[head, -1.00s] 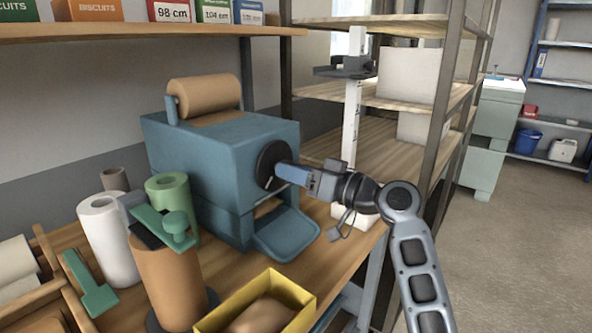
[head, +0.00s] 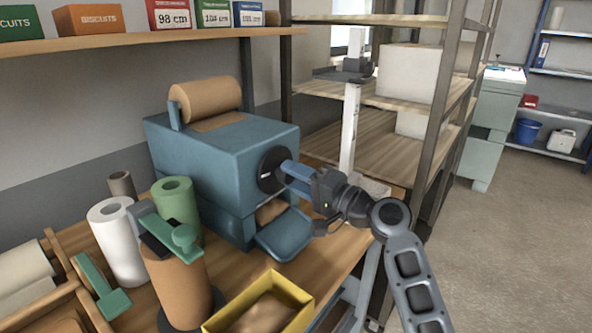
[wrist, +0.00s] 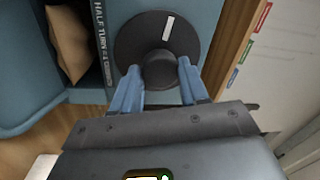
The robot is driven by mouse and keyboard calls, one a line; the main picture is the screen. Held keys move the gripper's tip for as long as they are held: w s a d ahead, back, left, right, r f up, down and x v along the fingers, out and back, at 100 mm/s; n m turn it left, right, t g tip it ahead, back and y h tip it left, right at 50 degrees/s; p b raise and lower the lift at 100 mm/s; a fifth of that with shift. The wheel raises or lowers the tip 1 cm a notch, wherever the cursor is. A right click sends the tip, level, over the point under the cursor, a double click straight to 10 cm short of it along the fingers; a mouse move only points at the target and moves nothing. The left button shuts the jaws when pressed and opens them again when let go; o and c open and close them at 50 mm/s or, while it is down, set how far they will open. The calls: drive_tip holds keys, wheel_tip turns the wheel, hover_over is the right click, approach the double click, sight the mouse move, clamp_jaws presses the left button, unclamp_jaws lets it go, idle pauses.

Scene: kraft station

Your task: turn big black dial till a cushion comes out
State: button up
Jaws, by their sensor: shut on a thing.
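The big black dial (head: 274,170) is on the side of the blue machine (head: 215,145). In the wrist view the dial (wrist: 135,40) has a round centre knob (wrist: 159,70) and a white mark pointing up and slightly right. My gripper (head: 290,172) is shut on the dial's knob, with one blue finger on each side of it in the wrist view (wrist: 158,80). Brown paper (head: 270,211) shows in the outlet above the blue chute (head: 284,235); it also shows in the wrist view (wrist: 68,45). How far it is out is hard to tell.
A yellow bin (head: 295,293) with brown paper in it stands in front of the chute. Paper rolls, white (head: 117,240), green (head: 178,210) and brown (head: 180,285), stand at left. Wooden shelves (head: 345,145) rise behind my arm.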

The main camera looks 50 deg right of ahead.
drive_tip(key=shift+m+h+p, duration=0.3)
drive_tip(key=shift+m+p, duration=0.8)
drive_tip(key=shift+m, duration=0.9)
drive_tip(key=shift+f, duration=0.1)
drive_tip(key=o, duration=1.1)
drive_tip(key=shift+c, duration=0.2)
drive_tip(key=shift+s, duration=0.1)
drive_tip(key=s+b, duration=0.2)
drive_tip(key=s, duration=0.5)
drive_tip(key=shift+s+f, duration=0.3)
